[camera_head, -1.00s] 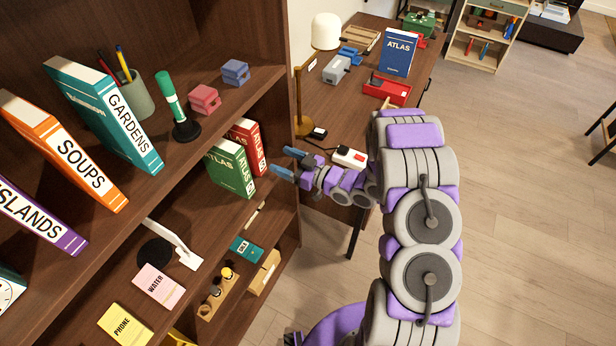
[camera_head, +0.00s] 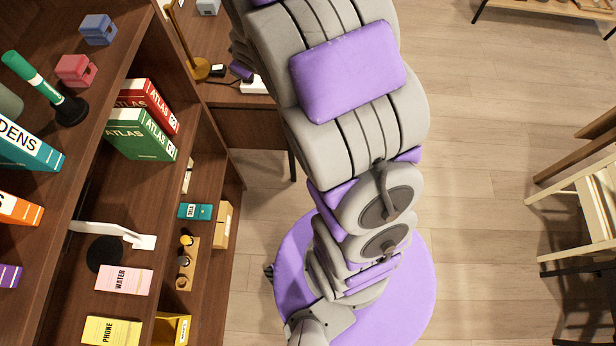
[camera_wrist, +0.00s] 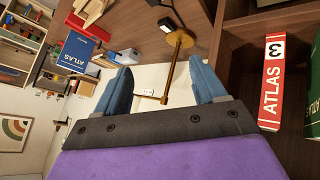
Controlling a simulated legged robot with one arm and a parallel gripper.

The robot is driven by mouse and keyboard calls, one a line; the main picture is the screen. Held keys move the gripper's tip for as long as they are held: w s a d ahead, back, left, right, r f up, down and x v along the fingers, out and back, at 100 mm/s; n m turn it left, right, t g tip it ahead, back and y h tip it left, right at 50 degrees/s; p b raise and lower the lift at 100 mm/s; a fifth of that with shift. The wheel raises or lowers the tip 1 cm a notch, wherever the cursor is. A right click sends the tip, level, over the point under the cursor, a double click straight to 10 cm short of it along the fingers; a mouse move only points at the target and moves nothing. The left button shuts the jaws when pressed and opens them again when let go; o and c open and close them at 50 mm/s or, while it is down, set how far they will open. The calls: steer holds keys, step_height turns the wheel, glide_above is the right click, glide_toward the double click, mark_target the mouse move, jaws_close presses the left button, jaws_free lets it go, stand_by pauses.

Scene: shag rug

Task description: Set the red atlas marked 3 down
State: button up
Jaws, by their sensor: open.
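The red atlas marked 3 (camera_wrist: 271,88) stands on the bookcase shelf, to the right of my gripper in the wrist view. In the head view the red atlas (camera_head: 150,100) stands upright beside the green atlas (camera_head: 140,136), on its far side. My gripper (camera_wrist: 163,80) is open, with two blue fingers spread apart and nothing held between them. The atlas is outside the fingers, apart from them. The gripper is out of sight in the head view, where my arm fills the top middle.
A blue atlas (camera_wrist: 78,55) stands on the desk. Chairs (camera_head: 590,200) stand at right; the floor between is clear.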

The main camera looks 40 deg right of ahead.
steer(key=s+d+r+m+g+h, duration=0.1)
steer(key=s+r+m+g, duration=0.15)
steer(key=s, duration=0.55)
steer(key=s+d+r+m+g+h, duration=0.1)
steer(key=s+r+g, duration=0.15)
steer(key=s, duration=0.55)
steer(key=s+a+r+m+g+y, duration=0.1)
steer(key=s+a, duration=0.3)
steer(key=s, duration=0.8)
steer(key=s+a+r+m+g+y, duration=0.1)
steer(key=s+a+r+g, duration=0.2)
steer(key=s, duration=0.9)
steer(key=shift+a+g+y, duration=0.4)
steer(key=shift+a+g, duration=0.2)
steer(key=shift+a, duration=0.55)
